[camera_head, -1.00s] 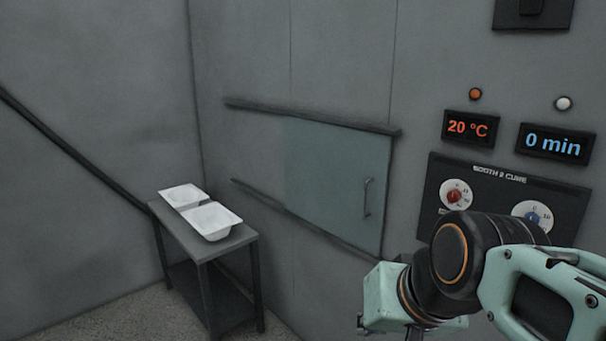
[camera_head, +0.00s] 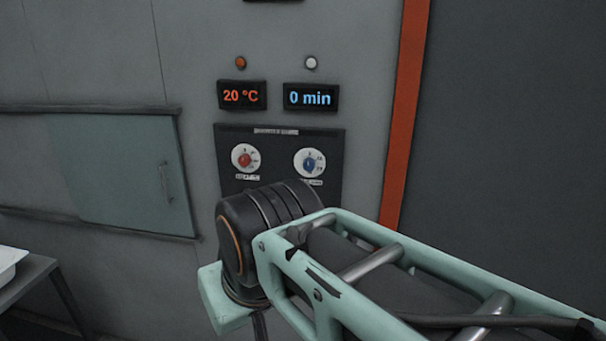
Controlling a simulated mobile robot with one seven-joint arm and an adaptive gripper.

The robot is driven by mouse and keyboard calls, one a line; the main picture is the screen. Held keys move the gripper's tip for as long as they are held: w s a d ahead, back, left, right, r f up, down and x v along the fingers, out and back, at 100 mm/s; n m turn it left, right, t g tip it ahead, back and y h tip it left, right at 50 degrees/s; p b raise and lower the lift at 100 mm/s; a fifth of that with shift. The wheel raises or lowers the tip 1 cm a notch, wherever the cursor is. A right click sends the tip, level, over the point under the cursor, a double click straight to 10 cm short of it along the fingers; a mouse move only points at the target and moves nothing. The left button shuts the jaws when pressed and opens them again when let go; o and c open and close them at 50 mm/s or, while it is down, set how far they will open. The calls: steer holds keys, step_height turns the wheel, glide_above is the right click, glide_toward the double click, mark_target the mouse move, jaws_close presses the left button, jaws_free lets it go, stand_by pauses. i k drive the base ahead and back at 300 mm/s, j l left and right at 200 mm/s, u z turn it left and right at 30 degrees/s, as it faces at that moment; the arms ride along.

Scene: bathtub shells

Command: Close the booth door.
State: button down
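A grey-green sliding panel (camera_head: 128,175) with a vertical handle (camera_head: 166,182) sits between two dark horizontal rails on the grey wall at the left. At the right, an orange upright frame strip (camera_head: 403,120) borders a large dark grey area (camera_head: 510,140). I cannot tell whether that area is a door or an opening, or which of the two is the booth door. My arm reaches in from the lower right, in front of the control panel. My gripper's fingers do not show.
A control panel (camera_head: 281,137) with a red knob (camera_head: 245,159) and a blue knob (camera_head: 310,163) is on the wall. Displays above it read 20 °C (camera_head: 241,96) and 0 min (camera_head: 310,97). A small table (camera_head: 38,272) with a white shell (camera_head: 8,262) stands at the lower left edge.

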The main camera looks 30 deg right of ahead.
mark_target(506, 177)
steer(key=z, duration=2.5)
